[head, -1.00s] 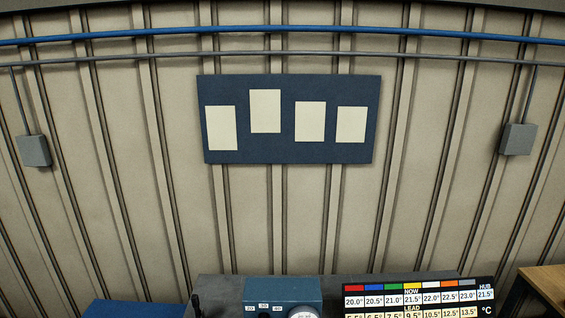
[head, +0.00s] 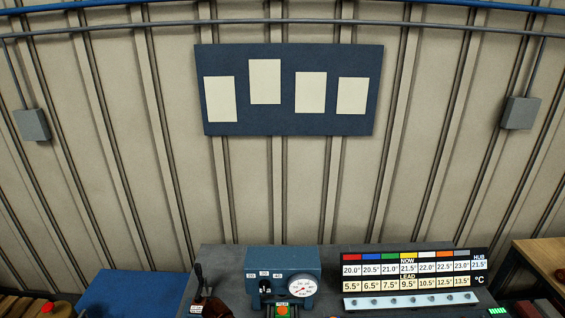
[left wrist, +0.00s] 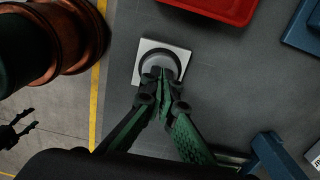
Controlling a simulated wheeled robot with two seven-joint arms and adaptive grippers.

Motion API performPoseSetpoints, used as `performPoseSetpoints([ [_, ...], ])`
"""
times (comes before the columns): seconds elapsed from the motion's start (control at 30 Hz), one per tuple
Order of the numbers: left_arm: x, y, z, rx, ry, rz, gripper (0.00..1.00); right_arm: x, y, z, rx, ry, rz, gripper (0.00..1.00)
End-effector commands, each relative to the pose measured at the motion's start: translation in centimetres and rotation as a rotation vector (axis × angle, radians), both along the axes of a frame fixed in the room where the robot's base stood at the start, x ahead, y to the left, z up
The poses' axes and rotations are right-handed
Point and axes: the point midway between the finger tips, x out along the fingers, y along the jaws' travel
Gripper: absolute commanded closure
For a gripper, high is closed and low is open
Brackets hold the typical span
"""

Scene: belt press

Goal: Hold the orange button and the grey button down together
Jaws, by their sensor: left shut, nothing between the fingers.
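The grey button (left wrist: 159,61) is a round cap on a pale square plate (left wrist: 143,77) in the left wrist view. My left gripper (left wrist: 162,77) is shut and empty, its green fingers together. The fingertips overlap the near part of the cap; I cannot tell whether they touch it or press it down. In the head view a round orange-red thing (head: 282,310) shows at the bottom edge, below the blue press; I cannot tell whether it is the orange button.
A blue press body (head: 283,260) with a dial (head: 302,288) stands beside a temperature board (head: 414,271) with several small knobs below it. A black lever (head: 199,279) is at its left. In the left wrist view a red tray (left wrist: 215,10) lies beyond the grey button.

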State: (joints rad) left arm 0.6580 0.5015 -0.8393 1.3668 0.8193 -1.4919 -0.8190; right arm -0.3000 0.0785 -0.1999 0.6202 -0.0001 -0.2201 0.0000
Motion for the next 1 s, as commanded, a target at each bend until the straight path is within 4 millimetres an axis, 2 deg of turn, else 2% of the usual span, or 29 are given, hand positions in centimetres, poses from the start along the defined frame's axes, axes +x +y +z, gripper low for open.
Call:
performPoseSetpoints([
  [0.87,-0.03,0.01,-0.66,0.001,0.001,0.0,1.0,-0.02,0.0,-0.21,0.0,0.0,0.0,0.48],
  [1.0,-0.02,0.01,-0.63,0.0,0.001,0.0,1.0,-0.03,-0.05,-0.18,0.0,0.0,0.0,0.57],
])
